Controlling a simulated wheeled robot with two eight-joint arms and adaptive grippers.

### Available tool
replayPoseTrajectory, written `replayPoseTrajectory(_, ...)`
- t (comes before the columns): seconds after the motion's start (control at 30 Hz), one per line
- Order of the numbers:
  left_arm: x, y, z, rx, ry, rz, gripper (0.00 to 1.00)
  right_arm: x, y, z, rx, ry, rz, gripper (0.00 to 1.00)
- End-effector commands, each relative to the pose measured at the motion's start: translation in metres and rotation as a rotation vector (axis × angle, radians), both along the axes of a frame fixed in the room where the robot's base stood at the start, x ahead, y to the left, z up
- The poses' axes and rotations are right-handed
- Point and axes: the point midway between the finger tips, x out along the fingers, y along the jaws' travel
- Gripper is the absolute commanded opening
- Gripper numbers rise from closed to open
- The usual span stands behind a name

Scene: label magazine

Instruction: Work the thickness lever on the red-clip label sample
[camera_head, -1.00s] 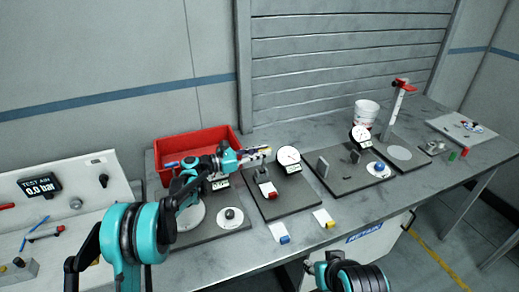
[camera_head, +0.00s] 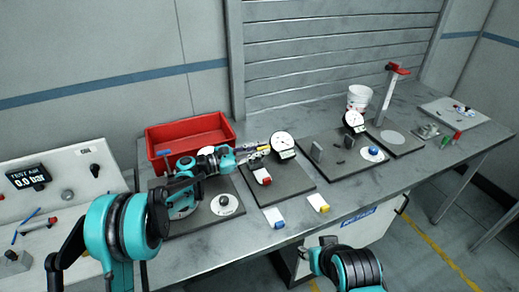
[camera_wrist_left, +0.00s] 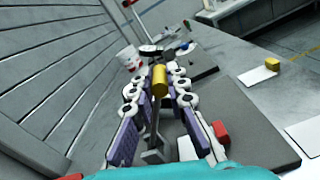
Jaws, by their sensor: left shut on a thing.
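The thickness gauge has a round white dial (camera_head: 282,141) and a dark base plate (camera_head: 291,186). The label sample with the red clip (camera_head: 264,177) stands at the gauge's front; in the left wrist view the red clip (camera_wrist_left: 220,132) is right of the fingers. My left gripper (camera_head: 258,149) reaches in from the left beside the dial. In the left wrist view its fingers (camera_wrist_left: 158,95) are shut around the yellow lever end (camera_wrist_left: 159,80), with a grey stem below it. The fingers partly hide the gauge. Of my right arm, only teal and black links show.
A red bin (camera_head: 190,140) stands behind my left arm. White cards with a blue clip (camera_head: 274,217) and a yellow clip (camera_head: 318,203) lie near the front edge. Another gauge plate (camera_head: 345,157) and a white cup (camera_head: 360,97) are to the right.

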Motion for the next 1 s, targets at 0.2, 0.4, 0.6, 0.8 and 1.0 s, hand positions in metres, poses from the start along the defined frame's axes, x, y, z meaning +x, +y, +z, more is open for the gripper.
replayPoseTrajectory(0.2, 0.0, 0.0, 0.0, 0.0, 0.001, -0.002, 0.17, 0.0, 0.0, 0.0, 0.0, 0.0, 0.0, 0.4)
replayPoseTrajectory(0.4, 0.0, 0.0, 0.0, 0.0, 0.001, -0.001, 0.36, 0.0, 0.0, 0.0, 0.0, 0.0, 0.0, 0.4)
replayPoseTrajectory(0.6, 0.0, 0.001, 0.0, 0.0, 0.001, 0.0, 0.36, 0.0, 0.0, 0.0, 0.0, 0.0, 0.0, 0.4)
replayPoseTrajectory(0.8, -0.007, 0.026, 0.0, 0.0, 0.001, 0.003, 0.36, 0.0, 0.0, 0.0, 0.0, 0.0, 0.0, 0.4)
replayPoseTrajectory(1.0, -0.021, 0.069, 0.0, 0.0, 0.001, 0.003, 0.36, 0.0, 0.0, 0.0, 0.0, 0.0, 0.0, 0.4)
